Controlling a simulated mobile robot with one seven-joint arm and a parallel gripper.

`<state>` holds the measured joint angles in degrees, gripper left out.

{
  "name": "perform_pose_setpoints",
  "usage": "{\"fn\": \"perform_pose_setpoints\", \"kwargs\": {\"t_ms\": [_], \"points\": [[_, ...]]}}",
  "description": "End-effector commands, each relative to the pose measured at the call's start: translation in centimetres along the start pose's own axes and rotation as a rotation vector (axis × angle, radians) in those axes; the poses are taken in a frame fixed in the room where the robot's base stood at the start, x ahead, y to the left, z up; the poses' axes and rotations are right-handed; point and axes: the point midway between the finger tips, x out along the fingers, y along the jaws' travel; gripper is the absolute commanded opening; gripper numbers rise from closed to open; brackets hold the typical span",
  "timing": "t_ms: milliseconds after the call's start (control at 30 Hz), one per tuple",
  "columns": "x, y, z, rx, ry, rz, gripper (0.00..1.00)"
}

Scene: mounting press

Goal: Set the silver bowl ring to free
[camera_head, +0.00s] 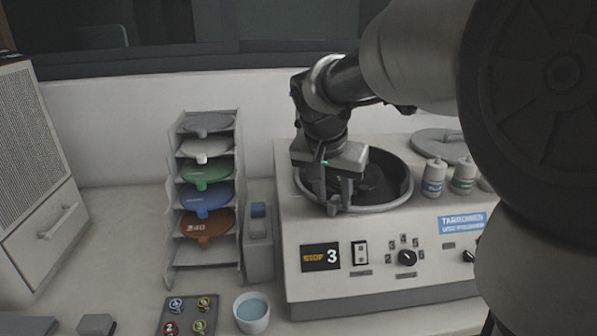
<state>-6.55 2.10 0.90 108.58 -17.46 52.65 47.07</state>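The silver bowl ring (409,192) is the grey rim around the dark round bowl (385,180) on top of the cream machine (310,232). My gripper (335,203) points down at the front left of this rim, with its fingertips at or just over it. A gap shows between the two fingers. A small grey piece shows low by the fingertips, and I cannot tell whether it is a ring tab or whether the fingers hold it. My gripper and wrist hide the left part of the ring and bowl. No free mark is readable.
The machine front carries a display (320,257) reading 3, a rocker switch (360,253) and a numbered knob (407,258). Bottles (434,177) and a round lid (440,143) stand right of the bowl. A disc rack (190,255) stands left; my arm covers the right side.

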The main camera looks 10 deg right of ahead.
Motion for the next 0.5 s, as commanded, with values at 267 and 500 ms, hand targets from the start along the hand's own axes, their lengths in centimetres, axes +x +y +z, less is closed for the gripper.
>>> {"fn": "perform_pose_setpoints", "kwargs": {"t_ms": [267, 500], "points": [[-0.03, 0.00, 0.00, 0.000, 0.000, 0.000, 0.13], [-0.05, 0.00, 0.00, 0.000, 0.000, 0.000, 0.00]]}}
